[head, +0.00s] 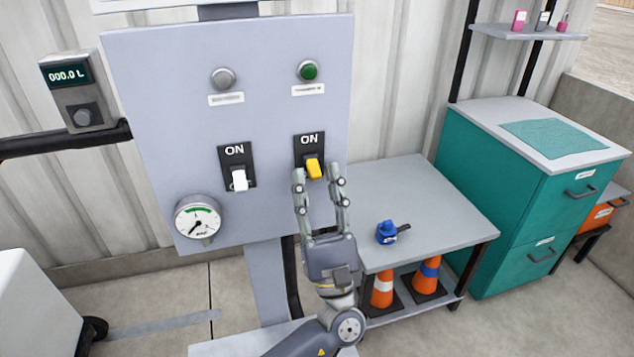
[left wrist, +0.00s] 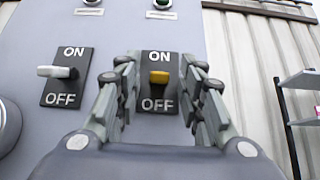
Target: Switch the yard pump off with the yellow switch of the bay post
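The yellow switch (head: 314,168) sits on a black plate on the right side of the grey post panel (head: 270,120). In the left wrist view the yellow lever (left wrist: 159,77) stands between the ON and OFF words and points toward the camera; its exact position is hard to tell. My left gripper (head: 317,178) is open just in front of it, with a finger on either side of the lever. I cannot tell whether any finger touches it. The green lamp (head: 309,70) is above this switch. My right gripper is not in view.
A white switch (head: 239,180) with its own plate is left of the yellow one, above a round gauge (head: 198,217). A grey table (head: 440,195) with a blue object (head: 386,232) stands right of the panel. A teal cabinet (head: 500,220) is farther right.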

